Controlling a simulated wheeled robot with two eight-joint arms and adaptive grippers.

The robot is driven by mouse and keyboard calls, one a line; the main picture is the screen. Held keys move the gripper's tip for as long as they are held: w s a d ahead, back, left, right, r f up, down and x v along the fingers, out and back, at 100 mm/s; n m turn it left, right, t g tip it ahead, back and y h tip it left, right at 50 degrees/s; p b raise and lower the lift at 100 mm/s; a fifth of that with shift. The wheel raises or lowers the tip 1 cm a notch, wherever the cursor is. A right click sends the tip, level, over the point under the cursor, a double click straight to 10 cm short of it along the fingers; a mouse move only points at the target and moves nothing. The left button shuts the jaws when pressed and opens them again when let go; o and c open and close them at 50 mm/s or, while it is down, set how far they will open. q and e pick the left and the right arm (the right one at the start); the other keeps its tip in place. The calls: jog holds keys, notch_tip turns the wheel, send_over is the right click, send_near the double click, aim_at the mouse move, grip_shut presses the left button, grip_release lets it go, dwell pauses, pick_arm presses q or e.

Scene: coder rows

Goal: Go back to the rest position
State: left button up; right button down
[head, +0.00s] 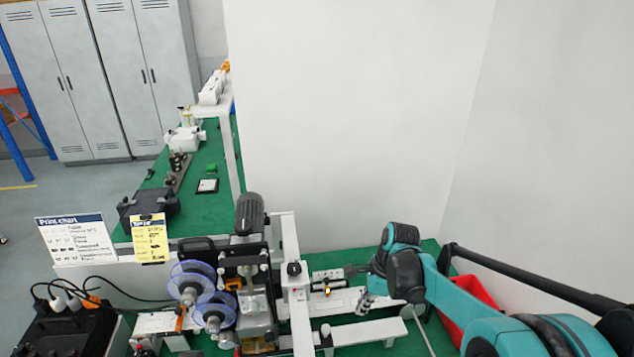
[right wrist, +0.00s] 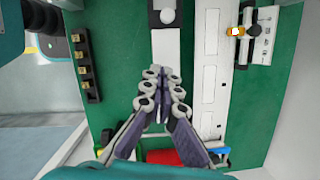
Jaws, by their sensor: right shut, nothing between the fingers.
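My right gripper (head: 366,301) comes in from the right in the head view on its teal arm. It hangs above the green worktop, right of the coder machine (head: 250,285). In the right wrist view the right gripper (right wrist: 164,72) is in the middle, its fingers together and nothing between them. Below it a white bar (right wrist: 167,45) and a long white rail (right wrist: 207,70) lie on the green surface. My left gripper does not show in the head view.
A red bin (head: 470,292) stands at the right, partly behind my arm. Clear reels (head: 192,280) sit on the coder's left side. A black box with plugs (head: 65,325) is at the lower left. A white wall (head: 350,120) closes the back.

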jog(key=s+d+r+n+t+h+b, duration=0.1)
jog(key=s+n+t+b, duration=0.4)
jog(key=s+n, duration=1.2)
jog(key=d+n+t+h, duration=0.1)
jog(key=n, duration=0.2)
jog(key=shift+t+h+b, duration=0.3)
jog(key=shift+h+b, duration=0.05)
jog(key=shift+h, duration=0.05)
